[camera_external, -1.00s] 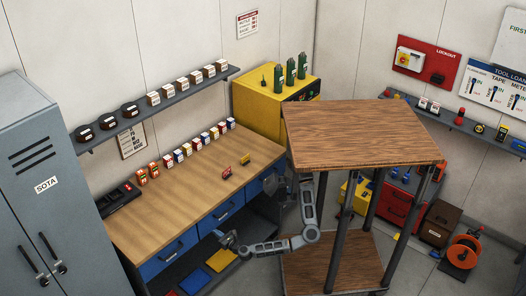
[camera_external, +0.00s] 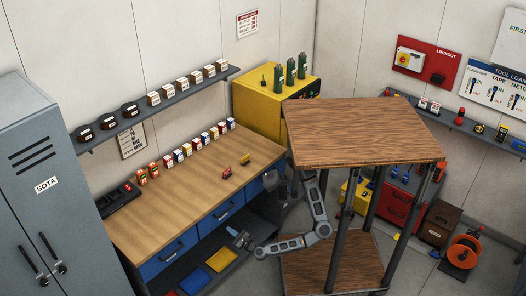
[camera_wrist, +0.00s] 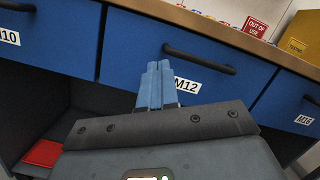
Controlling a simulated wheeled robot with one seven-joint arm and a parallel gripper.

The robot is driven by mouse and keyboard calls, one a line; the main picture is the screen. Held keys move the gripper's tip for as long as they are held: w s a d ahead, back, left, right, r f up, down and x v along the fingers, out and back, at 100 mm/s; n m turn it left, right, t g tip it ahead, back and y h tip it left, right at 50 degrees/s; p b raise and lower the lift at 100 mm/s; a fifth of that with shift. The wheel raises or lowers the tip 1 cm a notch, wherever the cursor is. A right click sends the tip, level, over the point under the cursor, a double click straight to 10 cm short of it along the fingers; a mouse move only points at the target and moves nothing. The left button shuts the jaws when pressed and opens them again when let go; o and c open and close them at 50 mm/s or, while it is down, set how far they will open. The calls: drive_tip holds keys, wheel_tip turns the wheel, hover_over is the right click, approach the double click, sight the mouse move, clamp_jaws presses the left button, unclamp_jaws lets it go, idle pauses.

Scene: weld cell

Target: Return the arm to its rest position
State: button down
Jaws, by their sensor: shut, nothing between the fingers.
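My gripper (camera_external: 234,232) is at the end of my grey arm, low in front of the workbench (camera_external: 165,205). In the wrist view its two blue fingers (camera_wrist: 154,86) are together, with nothing between them. They point at the blue drawer labelled M12 (camera_wrist: 215,62); whether they touch it I cannot tell, though the external view shows the gripper near the open lower shelf. My arm is bent, with its elbow (camera_external: 322,230) beside the wooden two-tier cart that hides part of it.
The wooden cart (camera_external: 360,130) stands close on the right of my arm. Blue drawers with dark handles line the bench front. A yellow bin (camera_external: 222,260) and a blue one (camera_external: 195,279) lie on the lower shelf. A grey locker (camera_external: 45,150) stands at left.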

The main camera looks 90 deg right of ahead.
drive_tip(key=s+d+r+n+t+y+p, duration=0.2)
drive_tip(key=d+r+n+t+y, duration=0.4)
drive_tip(key=n, duration=0.9)
drive_tip(key=s+d+r+n+t+y+p, duration=0.3)
drive_tip(key=d+r+n, duration=0.5)
drive_tip(key=n, duration=0.6)
drive_tip(key=s+d+f+n+g+y+b, duration=0.2)
drive_tip(key=s+d+f+n+g+b, duration=0.25)
drive_tip(key=s+f, duration=0.6)
drive_tip(key=s+d+f+n+g+y+b, duration=0.3)
drive_tip(key=s+f+n+g+b, duration=0.15)
drive_tip(key=s+f, duration=0.6)
wheel_tip(320, 180, up, 16)
drive_tip(key=s+p, duration=0.1)
drive_tip(key=p, duration=1.4)
drive_tip(key=shift+s+d+f+n, duration=0.15)
drive_tip(key=shift+s+d+n, duration=0.1)
drive_tip(key=shift+n, duration=0.15)
